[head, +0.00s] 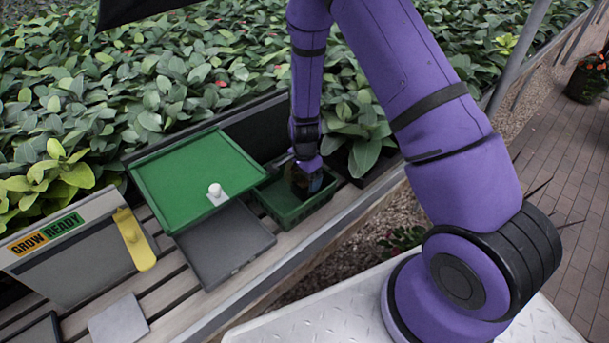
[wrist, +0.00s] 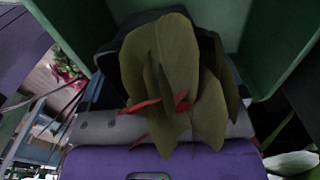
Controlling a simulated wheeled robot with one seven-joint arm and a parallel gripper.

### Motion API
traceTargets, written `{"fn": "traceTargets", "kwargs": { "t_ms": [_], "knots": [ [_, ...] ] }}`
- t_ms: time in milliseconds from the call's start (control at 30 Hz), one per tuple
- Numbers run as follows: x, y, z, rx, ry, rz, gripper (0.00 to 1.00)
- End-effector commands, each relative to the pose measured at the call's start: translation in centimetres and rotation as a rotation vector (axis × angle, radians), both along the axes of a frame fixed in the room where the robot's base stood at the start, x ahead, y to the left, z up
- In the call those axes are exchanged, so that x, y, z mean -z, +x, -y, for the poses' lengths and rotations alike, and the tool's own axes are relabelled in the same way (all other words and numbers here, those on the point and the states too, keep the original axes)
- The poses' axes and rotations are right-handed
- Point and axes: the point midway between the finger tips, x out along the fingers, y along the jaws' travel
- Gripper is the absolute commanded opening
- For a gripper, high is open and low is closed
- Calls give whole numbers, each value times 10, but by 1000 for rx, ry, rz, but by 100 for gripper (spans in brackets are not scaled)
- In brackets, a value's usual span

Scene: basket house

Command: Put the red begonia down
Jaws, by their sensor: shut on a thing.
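My gripper (head: 306,164) points down over the small green crate (head: 291,213) on the slatted bench in the head view. It is shut on the red begonia, which shows there as a dark shape (head: 307,183) inside the crate's outline. In the wrist view the begonia (wrist: 170,70) has broad olive leaves, thin red parts and a dark pot, mostly hidden by the leaves. The green crate walls (wrist: 285,45) rise behind it. The fingertips are hidden, and I cannot tell whether the pot touches the crate floor.
A green tray (head: 180,165) with a small white object (head: 216,193) stands left of the crate. A grey tray (head: 222,248) lies in front. A "GROW READY" box (head: 70,265) with a yellow piece (head: 134,240) is further left. Dense leafy plants (head: 190,70) fill the back.

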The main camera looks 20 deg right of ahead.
Motion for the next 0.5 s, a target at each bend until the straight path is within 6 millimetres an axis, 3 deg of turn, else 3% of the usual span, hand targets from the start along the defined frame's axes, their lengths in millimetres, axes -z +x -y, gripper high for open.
{"fn": "traceTargets", "kwargs": {
  "t_ms": [333, 367, 400, 500],
  "knots": [
    [7, 0, 0, 0, -1, 1, 57],
    [7, 0, 0, 0, 0, 1, 90],
    [7, 0, 0, 0, 0, 1, 100],
    [7, 0, 0, 0, 0, 1, 100]
  ]
}}
